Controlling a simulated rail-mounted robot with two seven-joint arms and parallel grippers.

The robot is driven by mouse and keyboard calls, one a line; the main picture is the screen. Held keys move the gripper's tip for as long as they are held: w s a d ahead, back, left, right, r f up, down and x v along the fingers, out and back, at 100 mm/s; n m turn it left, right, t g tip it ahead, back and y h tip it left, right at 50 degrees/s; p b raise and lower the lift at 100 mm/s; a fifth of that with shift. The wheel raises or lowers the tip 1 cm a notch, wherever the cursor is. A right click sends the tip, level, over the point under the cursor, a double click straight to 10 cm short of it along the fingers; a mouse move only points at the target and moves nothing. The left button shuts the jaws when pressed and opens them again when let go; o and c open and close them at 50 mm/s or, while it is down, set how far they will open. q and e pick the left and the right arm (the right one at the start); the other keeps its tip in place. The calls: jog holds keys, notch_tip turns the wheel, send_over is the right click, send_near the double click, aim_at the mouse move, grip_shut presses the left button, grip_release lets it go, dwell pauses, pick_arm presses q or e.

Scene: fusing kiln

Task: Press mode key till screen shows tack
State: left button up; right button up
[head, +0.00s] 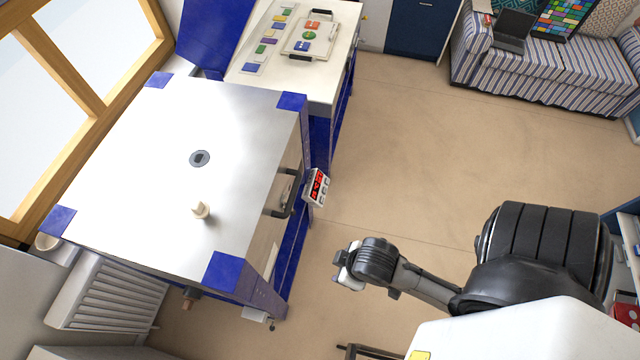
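The kiln controller (318,187) is a small white box at the kiln's front right edge. It has a lit red screen (318,182) and a few grey keys beside it. The view is tilted and the screen is too small to read; I cannot tell which key is the mode key. My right gripper (346,266) comes in from the right. It is below and slightly right of the controller, clearly apart from it. Its fingers are small and turned away, so I cannot tell whether they are open. My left gripper is not in view.
The kiln (150,130) has a steel lid, blue corners, a pale plug (201,210) and a dark front handle (278,205). A worktable (335,85) with glass pieces stands behind it. A striped sofa (540,75) is at the back right. The floor between is clear.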

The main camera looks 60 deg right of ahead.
jog(key=shift+c, duration=0.5)
grip_shut()
dwell(0.3)
dwell(1.2)
